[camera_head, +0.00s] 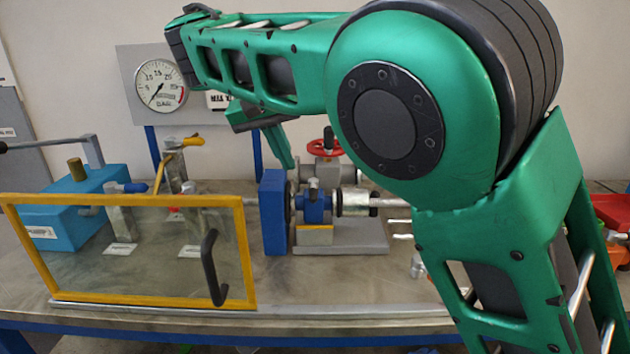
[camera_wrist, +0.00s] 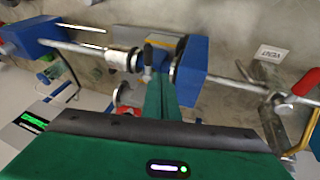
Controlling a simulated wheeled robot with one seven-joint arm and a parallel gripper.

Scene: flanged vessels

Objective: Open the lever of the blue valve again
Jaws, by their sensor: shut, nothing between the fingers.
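The blue valve (camera_head: 316,208) sits in a horizontal pipe run on a grey base, right of a tall blue block. A short lever (camera_wrist: 147,56) with a dark grip shows in the wrist view, close beside my green fingers. How far the lever is turned is not clear. My gripper (camera_head: 289,164) is above and slightly left of the valve in the head view, pointing down. Its fingers (camera_wrist: 163,85) are shut with nothing between them. They hide part of the valve body in the wrist view, and contact with the lever cannot be told.
A yellow-framed clear panel (camera_head: 133,199) with a black handle stands at the left. Behind it are a blue tank (camera_head: 72,208) and a yellow-handled valve (camera_head: 183,142). A red handwheel (camera_head: 324,147) is behind the blue valve. A pressure gauge (camera_head: 160,85) hangs on the wall.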

